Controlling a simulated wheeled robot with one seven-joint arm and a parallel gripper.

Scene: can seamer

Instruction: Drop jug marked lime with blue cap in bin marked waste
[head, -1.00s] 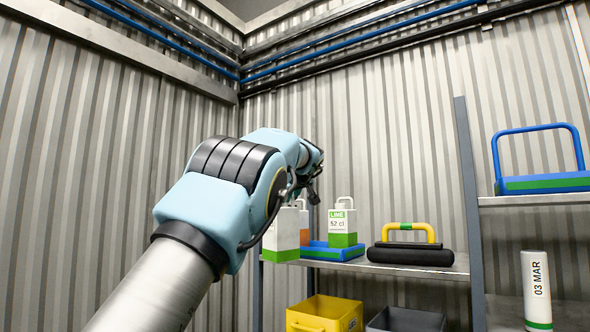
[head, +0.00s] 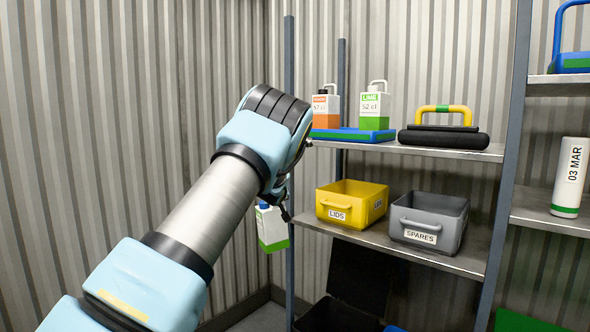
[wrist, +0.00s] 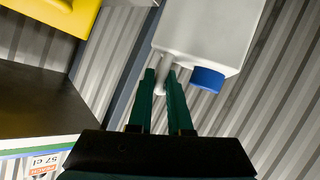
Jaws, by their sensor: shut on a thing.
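My gripper (head: 284,200) is shut on the handle of a white jug (head: 272,230) with a green lower band. It hangs slightly tilted in the air, just left of the shelf post. The jug's blue cap (head: 264,206) shows; its label is not readable. In the wrist view my fingers (wrist: 160,76) close on the handle, with the white body (wrist: 205,30) and blue cap (wrist: 207,78) beside them. A dark open container (head: 362,275) stands low under the bins; no waste label is visible on it.
A lime jug (head: 374,108) and an orange-banded jug (head: 326,108) stand on a blue tray (head: 352,135) on the upper shelf. Below are a yellow LIDS bin (head: 350,203) and a grey SPARES bin (head: 428,222). A shelf post (head: 290,170) stands right of the held jug.

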